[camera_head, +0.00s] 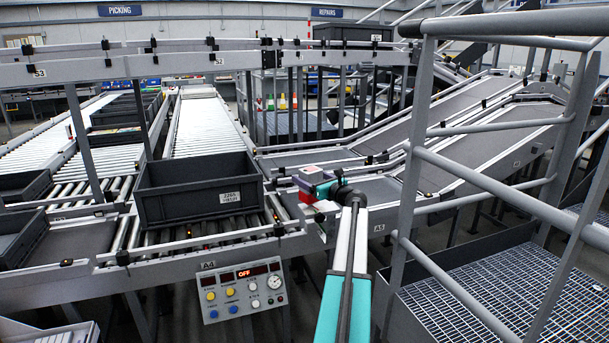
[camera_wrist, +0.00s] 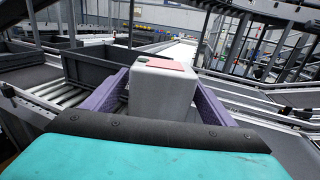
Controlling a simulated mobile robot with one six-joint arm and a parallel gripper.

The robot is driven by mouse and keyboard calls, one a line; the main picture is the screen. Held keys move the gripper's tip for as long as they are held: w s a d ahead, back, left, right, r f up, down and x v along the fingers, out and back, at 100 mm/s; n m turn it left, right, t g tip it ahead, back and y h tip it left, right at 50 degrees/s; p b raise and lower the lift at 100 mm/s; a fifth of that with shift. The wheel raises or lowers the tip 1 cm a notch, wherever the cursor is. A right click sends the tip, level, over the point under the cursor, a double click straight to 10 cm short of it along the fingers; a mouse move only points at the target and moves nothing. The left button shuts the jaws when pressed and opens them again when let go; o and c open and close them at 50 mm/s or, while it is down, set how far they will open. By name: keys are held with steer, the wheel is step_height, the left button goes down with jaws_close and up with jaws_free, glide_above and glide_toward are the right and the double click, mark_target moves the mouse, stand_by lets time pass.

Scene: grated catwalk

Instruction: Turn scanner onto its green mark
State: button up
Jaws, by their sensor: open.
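The scanner (camera_wrist: 160,88) appears to be a pale grey box with a pinkish-red patch on top. It is in the middle of the wrist view and shows small in the head view (camera_head: 312,170), beside the conveyor. My gripper (camera_wrist: 161,80) is open, with one purple finger on each side of the box; I cannot tell if either touches it. In the head view my gripper (camera_head: 313,187) is at the end of my teal arm, at the box. The box's lower part is hidden by my gripper.
A dark grey tote (camera_head: 195,200) stands on the rollers just left of my gripper. A control panel (camera_head: 244,289) reading OFF hangs below the conveyor edge. Grey railings (camera_head: 490,183) and a grated walkway (camera_head: 470,300) are at right. Belt ramps (camera_head: 420,130) rise behind.

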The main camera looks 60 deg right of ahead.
steer(key=shift+x, duration=1.7)
steer(key=c, duration=1.1)
steer(key=shift+o, duration=0.2)
steer(key=shift+m+h+p, duration=0.3)
steer(key=shift+h, duration=0.2)
steer(key=shift+s+d+m+g+h, duration=0.2)
steer(key=shift+m+g+h, duration=0.4)
steer(key=shift+h, duration=0.3)
steer(key=shift+s+d+m+g+h, duration=0.1)
steer(key=shift+d+m+g+h, duration=0.1)
steer(key=shift+m+g+h, duration=0.45)
steer(key=shift+h, duration=0.35)
steer(key=o, duration=1.1)
steer(key=shift+d, duration=0.1)
steer(key=shift+c, duration=0.2)
